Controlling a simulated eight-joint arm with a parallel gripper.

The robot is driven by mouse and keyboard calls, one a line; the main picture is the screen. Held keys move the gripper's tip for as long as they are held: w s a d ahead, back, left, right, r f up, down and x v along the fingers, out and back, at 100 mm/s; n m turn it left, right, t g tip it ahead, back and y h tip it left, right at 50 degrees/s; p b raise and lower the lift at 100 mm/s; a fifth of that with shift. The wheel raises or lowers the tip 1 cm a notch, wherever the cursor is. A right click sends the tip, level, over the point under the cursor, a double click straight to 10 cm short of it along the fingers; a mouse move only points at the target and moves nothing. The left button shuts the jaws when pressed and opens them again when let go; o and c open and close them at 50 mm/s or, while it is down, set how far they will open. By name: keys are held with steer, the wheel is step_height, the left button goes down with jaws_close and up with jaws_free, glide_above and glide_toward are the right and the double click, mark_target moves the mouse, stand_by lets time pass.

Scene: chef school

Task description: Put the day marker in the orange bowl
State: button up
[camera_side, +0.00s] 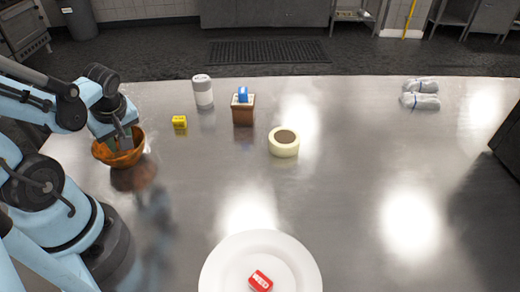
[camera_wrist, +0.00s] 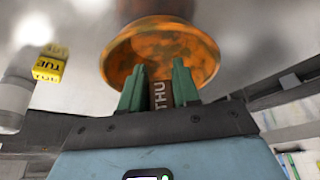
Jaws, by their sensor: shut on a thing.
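The orange bowl (camera_side: 103,154) stands at the left of the steel table. My gripper (camera_side: 123,143) points down at the bowl, its fingers at or just inside the rim. In the wrist view my gripper (camera_wrist: 158,78) has its green fingers shut on a brown day marker (camera_wrist: 158,97) lettered THU. The orange bowl (camera_wrist: 195,50) lies directly beyond the fingertips there. I cannot tell whether the marker touches the bowl. A yellow marker (camera_side: 180,122) lies right of the bowl; it reads TUE in the wrist view (camera_wrist: 48,70). A red marker (camera_side: 260,281) lies on the white plate (camera_side: 217,265).
A white canister (camera_side: 203,92) and a brown box (camera_side: 243,113) with a blue item (camera_side: 242,94) on top stand behind the yellow marker. A pale tape roll (camera_side: 284,143) sits near the centre. Grey bundles (camera_side: 420,100) lie far right. The table's right half is mostly clear.

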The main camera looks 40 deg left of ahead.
steer(key=shift+f, duration=1)
steer(key=o, duration=1.1)
steer(key=shift+r, duration=3.5)
